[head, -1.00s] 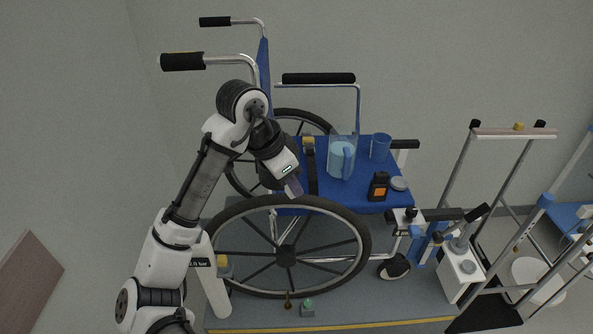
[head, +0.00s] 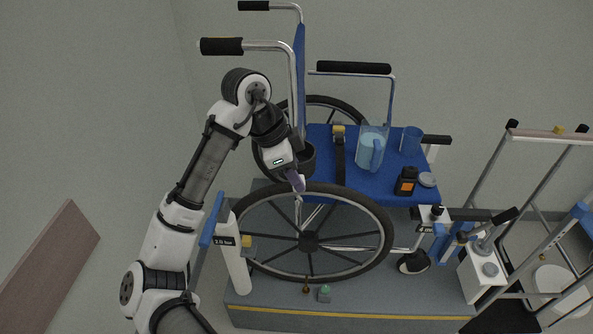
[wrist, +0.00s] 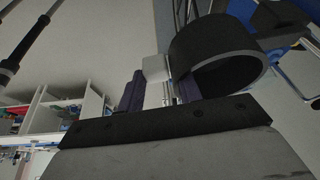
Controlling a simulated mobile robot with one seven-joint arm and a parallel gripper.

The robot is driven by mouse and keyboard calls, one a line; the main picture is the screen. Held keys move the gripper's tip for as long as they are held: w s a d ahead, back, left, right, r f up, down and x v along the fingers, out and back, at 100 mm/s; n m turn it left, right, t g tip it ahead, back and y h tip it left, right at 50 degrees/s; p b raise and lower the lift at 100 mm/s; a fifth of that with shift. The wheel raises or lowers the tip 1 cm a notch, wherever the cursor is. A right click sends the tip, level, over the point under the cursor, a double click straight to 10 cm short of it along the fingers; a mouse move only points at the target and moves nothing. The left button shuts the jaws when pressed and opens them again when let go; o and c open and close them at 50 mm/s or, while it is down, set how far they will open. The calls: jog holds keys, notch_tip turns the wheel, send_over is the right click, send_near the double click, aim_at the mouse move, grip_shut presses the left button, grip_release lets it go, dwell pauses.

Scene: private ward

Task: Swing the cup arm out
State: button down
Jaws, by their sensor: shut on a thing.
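The wheelchair (head: 365,183) stands side-on with its blue seat in the middle of the head view. A dark round cup holder (head: 306,160) shows beside the seat's rear, just right of my gripper. In the wrist view it is a large black open ring (wrist: 215,50) at upper right, close to the fingers. My gripper (head: 297,183) reaches down above the large near wheel. In the wrist view its dark purple fingers (wrist: 158,92) are shut on part of the cup arm, with a pale grey block (wrist: 153,68) at their tips. The cup arm's pivot cannot be made out.
On the seat are a clear blue pitcher (head: 370,150), a blue cup (head: 411,140), an orange-black bottle (head: 405,181) and a grey disc (head: 427,180). A push handle (head: 221,46) rises near my arm. A walker-like frame (head: 545,135) stands at right.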

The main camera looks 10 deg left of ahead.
jog(key=shift+s+d+f, duration=0.15)
jog(key=shift+s, duration=0.05)
jog(key=c, duration=1.3)
grip_release()
jog(key=shift+o, duration=0.9)
jog(key=shift+s, duration=0.15)
jog(key=shift+r, duration=0.2)
jog(key=shift+a+r, duration=0.35)
jog(key=shift+r, duration=0.15)
jog(key=b+v, duration=0.1)
jog(key=v, duration=1.1)
jog(key=shift+r+b, duration=0.35)
